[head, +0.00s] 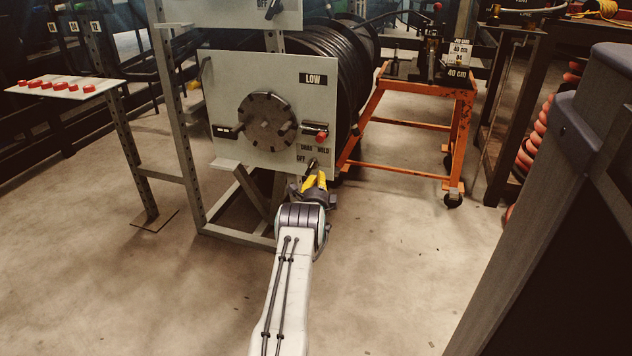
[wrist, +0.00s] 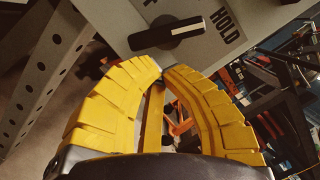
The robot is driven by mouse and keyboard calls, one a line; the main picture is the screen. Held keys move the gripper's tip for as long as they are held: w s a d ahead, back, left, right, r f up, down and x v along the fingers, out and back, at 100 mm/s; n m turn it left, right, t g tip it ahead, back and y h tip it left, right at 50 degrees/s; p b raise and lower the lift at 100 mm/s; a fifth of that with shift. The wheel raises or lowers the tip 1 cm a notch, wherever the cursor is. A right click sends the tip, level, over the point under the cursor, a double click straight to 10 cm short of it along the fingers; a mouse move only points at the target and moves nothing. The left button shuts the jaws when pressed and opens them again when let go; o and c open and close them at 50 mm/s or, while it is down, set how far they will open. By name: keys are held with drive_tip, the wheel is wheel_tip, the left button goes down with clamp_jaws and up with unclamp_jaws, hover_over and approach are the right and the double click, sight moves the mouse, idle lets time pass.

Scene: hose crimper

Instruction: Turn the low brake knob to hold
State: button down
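The low brake knob (head: 313,163) sits at the lower right corner of the grey LOW panel (head: 224,92). In the wrist view, the knob (wrist: 166,33) is a black bar handle with a white stripe at its right end. That end points toward the HOLD label (wrist: 226,24). My gripper (head: 313,182) is just below and in front of the knob. In the wrist view, the yellow fingers of my gripper (wrist: 164,66) come together at their tips with nothing seen between them. The tips show below the knob, apparently apart from it. The OFF label is mostly cut off there.
A red-tipped handle (head: 320,132) and a round black hub (head: 267,122) are on the panel above the knob. A hose reel (head: 335,70) stands behind it. An orange cart (head: 455,145) is to the right. The floor in front is clear.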

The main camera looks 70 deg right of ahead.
drive_tip(key=shift+w+r, duration=0.2)
drive_tip(key=shift+w, duration=0.1)
drive_tip(key=shift+w+r, duration=0.15)
drive_tip(key=shift+w, duration=0.3)
